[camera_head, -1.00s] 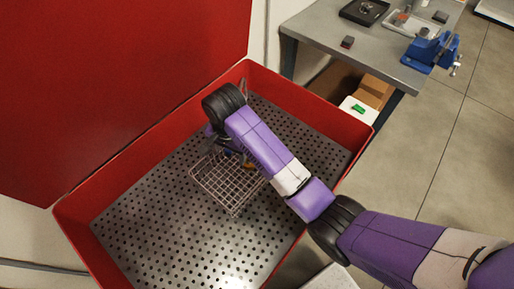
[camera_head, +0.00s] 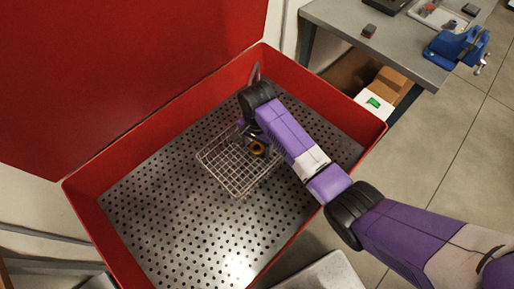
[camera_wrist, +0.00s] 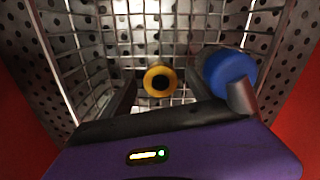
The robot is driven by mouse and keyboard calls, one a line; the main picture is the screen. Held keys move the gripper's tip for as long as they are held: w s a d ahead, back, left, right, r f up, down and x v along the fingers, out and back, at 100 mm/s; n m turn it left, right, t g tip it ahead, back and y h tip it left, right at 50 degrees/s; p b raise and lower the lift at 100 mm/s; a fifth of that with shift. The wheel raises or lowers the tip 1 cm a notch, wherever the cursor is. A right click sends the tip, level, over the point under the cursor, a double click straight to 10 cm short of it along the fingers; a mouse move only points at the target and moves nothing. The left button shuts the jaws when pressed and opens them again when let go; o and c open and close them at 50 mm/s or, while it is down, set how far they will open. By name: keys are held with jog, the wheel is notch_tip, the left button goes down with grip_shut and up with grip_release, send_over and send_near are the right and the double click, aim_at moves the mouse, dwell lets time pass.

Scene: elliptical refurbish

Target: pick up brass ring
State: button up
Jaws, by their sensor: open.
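The brass ring (camera_head: 258,149) shows yellow-gold with a dark hole, inside the wire basket (camera_head: 207,167). In the wrist view the ring (camera_wrist: 159,67) is near the middle, with the basket's mesh behind it. My gripper (camera_wrist: 166,92) is open, its dark fingers on either side of the ring's line in that view. Nothing is between the fingers that I can tell is held. A blue-capped cylinder (camera_wrist: 230,66) is close to the right finger. In the head view my arm hides much of the gripper.
The basket stands on the perforated floor (camera_head: 165,220) of a red-walled tub (camera_head: 325,97) with a raised red lid (camera_head: 120,70). The floor left of the basket is clear. A grey bench (camera_head: 390,40) with a blue vise (camera_head: 456,46) stands at the upper right.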

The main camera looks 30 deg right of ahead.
grip_shut()
jog(key=shift+r, duration=0.15)
notch_tip(320, 180, up, 11)
notch_tip(320, 180, up, 9)
jog(key=p, duration=0.6)
send_over(256, 148)
jog(key=shift+w+d, duration=0.1)
jog(key=shift+d, duration=0.05)
